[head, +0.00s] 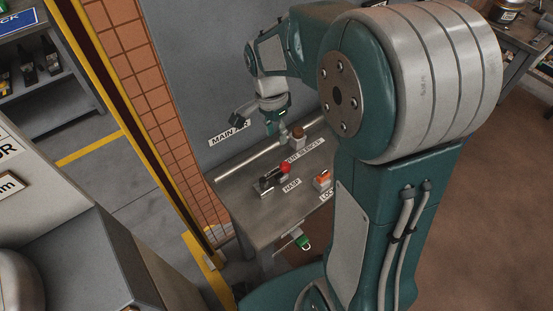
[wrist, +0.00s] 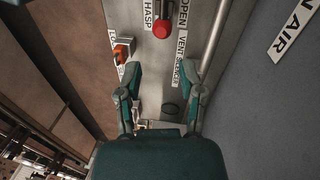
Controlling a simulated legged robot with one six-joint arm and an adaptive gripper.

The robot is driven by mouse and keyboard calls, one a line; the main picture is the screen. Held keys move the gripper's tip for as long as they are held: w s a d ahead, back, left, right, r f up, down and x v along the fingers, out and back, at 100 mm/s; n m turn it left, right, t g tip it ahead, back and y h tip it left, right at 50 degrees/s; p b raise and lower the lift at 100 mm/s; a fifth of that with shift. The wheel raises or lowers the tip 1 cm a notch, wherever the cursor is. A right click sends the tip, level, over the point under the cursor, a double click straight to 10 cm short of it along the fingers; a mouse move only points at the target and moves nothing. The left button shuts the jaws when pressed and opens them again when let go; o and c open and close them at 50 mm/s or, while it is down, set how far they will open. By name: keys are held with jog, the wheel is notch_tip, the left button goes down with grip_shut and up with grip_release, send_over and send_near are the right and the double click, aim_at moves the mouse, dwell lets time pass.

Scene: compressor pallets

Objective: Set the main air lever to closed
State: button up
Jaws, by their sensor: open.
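A red-knobbed part on a dark base (head: 268,182) sits on the grey bench, between the pipe and the HASP label. Its red knob also shows near the top of the wrist view (wrist: 162,30), beside an OPEN label. I cannot tell for sure whether this is the main air lever, or its setting. The MAIN AIR label (head: 229,133) is on the grey panel behind the bench. My gripper (head: 276,131) hangs above the rear of the bench. In the wrist view its two fingers (wrist: 162,72) are apart with nothing held between them, short of the knob.
A pale pipe (head: 247,164) runs along the bench's (head: 252,223) rear. A brown-topped part (head: 298,135) stands near the VENT SILENCER label. An orange part (head: 322,179) sits to the right. A green item (head: 303,242) hangs at the front edge. A brick-patterned post stands left.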

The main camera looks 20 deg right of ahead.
aim_at(280, 169)
jog(key=shift+m, duration=0.5)
jog(key=f, duration=0.8)
jog(key=s+f, duration=0.1)
jog(key=f, duration=0.3)
jog(key=shift+d+f, duration=0.15)
jog(key=shift+d, duration=0.15)
jog(key=c, duration=0.6)
jog(key=shift+a, duration=0.15)
grip_shut()
